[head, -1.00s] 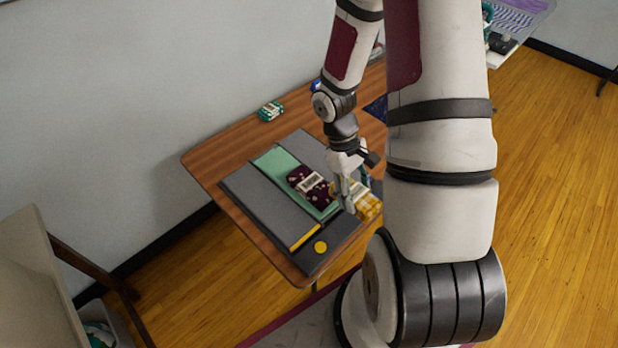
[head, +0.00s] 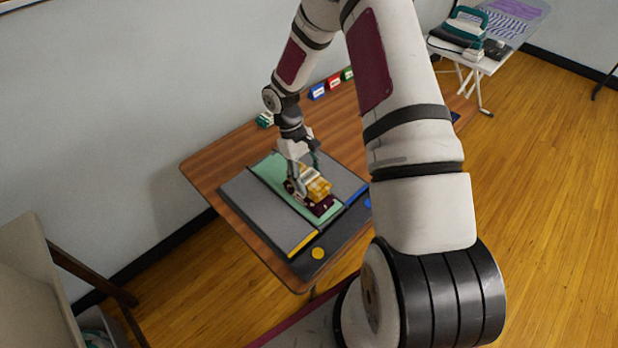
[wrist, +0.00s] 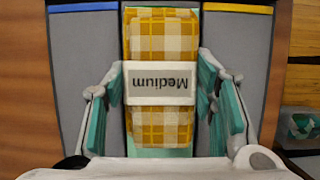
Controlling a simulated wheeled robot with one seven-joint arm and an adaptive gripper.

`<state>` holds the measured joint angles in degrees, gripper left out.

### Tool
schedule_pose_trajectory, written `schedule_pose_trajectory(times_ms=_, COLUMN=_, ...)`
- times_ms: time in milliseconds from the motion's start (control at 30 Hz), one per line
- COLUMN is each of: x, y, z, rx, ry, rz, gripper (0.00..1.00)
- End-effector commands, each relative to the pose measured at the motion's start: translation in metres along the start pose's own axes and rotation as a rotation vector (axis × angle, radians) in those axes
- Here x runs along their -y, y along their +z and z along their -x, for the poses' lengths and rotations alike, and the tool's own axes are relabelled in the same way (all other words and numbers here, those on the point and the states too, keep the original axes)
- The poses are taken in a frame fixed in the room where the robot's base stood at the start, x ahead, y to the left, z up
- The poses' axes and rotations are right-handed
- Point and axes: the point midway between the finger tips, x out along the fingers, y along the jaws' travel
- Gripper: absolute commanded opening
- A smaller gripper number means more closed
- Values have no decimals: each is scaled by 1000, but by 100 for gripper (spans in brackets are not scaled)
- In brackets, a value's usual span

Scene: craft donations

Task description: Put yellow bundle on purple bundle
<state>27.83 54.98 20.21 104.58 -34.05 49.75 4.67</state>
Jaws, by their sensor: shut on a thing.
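The yellow plaid bundle (head: 318,188) is held in my gripper (head: 305,186) over the green strip of the mat. In the wrist view the yellow bundle (wrist: 160,45) lies lengthwise between the two fingers, its white band reading "Medium" upside down. The dark purple bundle (head: 322,208) is directly below it on the green strip, partly covered by the yellow bundle and my gripper. I cannot tell whether the two bundles touch. The purple bundle is hidden in the wrist view.
The sorting mat (head: 254,197) has grey lanes either side of the green strip (head: 268,172). A green bundle (head: 265,120) lies at the table's back left. Blue (head: 318,91) and red (head: 334,84) blocks stand at the back.

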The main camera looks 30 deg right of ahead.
Motion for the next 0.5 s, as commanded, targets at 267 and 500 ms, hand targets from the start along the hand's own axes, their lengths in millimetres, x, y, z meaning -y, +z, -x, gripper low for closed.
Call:
schedule_pose_trajectory(times_ms=267, x=0, y=-3, z=-8, rx=-1, ry=0, rz=-1, gripper=22)
schedule_pose_trajectory(times_ms=500, x=0, y=-5, z=-11, rx=-1, ry=0, rz=0, gripper=54)
